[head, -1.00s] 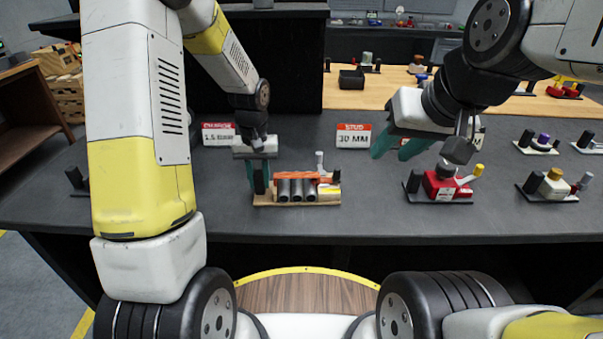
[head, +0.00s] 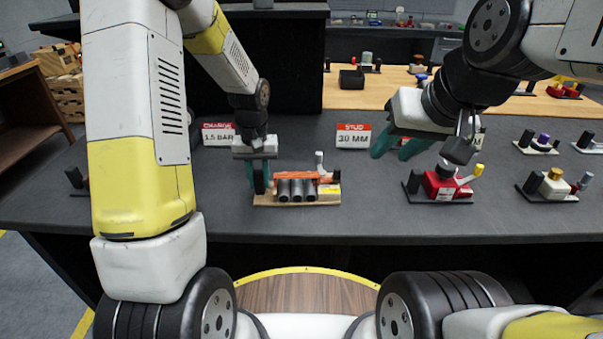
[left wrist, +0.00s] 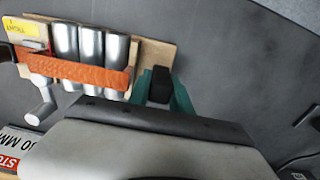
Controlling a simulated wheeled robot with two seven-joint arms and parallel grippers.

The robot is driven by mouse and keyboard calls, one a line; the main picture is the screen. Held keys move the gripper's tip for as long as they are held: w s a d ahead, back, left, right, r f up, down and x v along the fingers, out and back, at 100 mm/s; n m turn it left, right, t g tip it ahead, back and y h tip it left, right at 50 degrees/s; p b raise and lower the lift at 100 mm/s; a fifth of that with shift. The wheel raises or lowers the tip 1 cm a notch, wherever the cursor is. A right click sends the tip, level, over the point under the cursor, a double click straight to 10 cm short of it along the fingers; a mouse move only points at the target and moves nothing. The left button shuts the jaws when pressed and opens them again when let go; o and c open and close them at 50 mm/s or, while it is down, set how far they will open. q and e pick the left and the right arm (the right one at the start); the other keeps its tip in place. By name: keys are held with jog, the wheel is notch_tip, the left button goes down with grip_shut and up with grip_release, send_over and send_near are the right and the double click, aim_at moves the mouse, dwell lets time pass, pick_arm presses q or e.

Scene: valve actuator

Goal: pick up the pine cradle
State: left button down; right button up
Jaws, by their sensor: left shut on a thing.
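The pine cradle (head: 325,199) sits on the dark bench in front of me. It is a pale wooden base holding three grey cylinders (head: 297,190) under an orange strap, with a yellow label and a grey lever at its right end. My left gripper (head: 259,180) is shut on the black post at the cradle's left end. In the left wrist view the black post (left wrist: 160,85) shows between the teal fingers, beside the wooden base (left wrist: 152,55). My right gripper (head: 398,146) hangs to the right, its teal fingers apart and empty.
Red-and-white signs (head: 354,136) (head: 218,133) stand behind the cradle. A red valve unit (head: 441,186) on a black base stands to the right, with a gold-topped unit (head: 553,184) further right. The bench between cradle and red unit is clear.

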pick_arm(q)
jog(key=shift+r, duration=0.1)
dwell(0.6)
notch_tip(320, 180, up, 8)
jog(key=shift+r, duration=0.25)
jog(key=shift+f, duration=3.95)
jog(key=shift+f, duration=0.4)
jog(key=shift+s+f, duration=0.1)
jog(key=shift+f, duration=0.1)
pick_arm(e)
jog(key=shift+o, duration=0.5)
